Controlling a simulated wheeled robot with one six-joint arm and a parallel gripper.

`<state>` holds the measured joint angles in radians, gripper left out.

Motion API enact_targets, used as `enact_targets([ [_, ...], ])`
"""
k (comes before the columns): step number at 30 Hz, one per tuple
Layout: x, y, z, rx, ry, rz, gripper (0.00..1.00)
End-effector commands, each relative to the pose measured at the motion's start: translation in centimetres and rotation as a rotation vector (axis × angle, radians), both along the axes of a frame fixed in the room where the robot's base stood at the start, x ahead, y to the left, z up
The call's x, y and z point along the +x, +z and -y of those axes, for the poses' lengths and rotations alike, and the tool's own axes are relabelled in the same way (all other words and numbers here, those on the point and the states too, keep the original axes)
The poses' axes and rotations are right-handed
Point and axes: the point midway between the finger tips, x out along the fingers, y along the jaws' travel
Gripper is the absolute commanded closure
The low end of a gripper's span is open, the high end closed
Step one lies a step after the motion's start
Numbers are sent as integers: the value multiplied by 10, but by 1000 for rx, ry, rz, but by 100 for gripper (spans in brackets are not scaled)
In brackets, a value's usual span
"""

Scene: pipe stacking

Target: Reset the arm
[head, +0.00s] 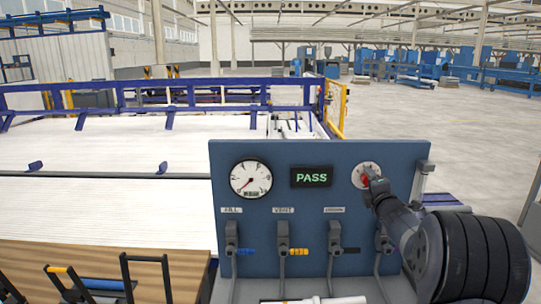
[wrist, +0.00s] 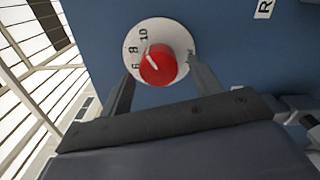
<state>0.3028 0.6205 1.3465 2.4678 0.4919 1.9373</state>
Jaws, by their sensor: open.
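My gripper (wrist: 160,85) is open in the wrist view, its two fingers on either side of the lower part of a red knob (wrist: 158,65). The knob sits on a white numbered dial (wrist: 163,28) on a blue panel. I cannot tell whether the fingers touch the knob. In the head view my arm reaches in from the right, with my gripper (head: 371,180) at the red knob (head: 365,181) on the upper right of the blue panel (head: 320,165).
The panel carries a round gauge (head: 251,179), a display (head: 311,177) reading PASS, and several valve levers, one with a yellow handle (head: 298,252). A wooden surface (head: 110,258) lies at the lower left. White pipes (head: 90,210) lie behind it. Open floor (head: 440,140) spreads at the back right.

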Motion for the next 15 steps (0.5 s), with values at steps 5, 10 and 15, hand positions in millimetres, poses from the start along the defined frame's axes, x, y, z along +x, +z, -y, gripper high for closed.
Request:
enact_targets([
  [5, 8, 0, 0, -2, 0, 0, 40],
  [10, 8, 0, 0, -15, 0, 0, 40],
  [15, 7, 0, 0, -14, 0, 0, 40],
])
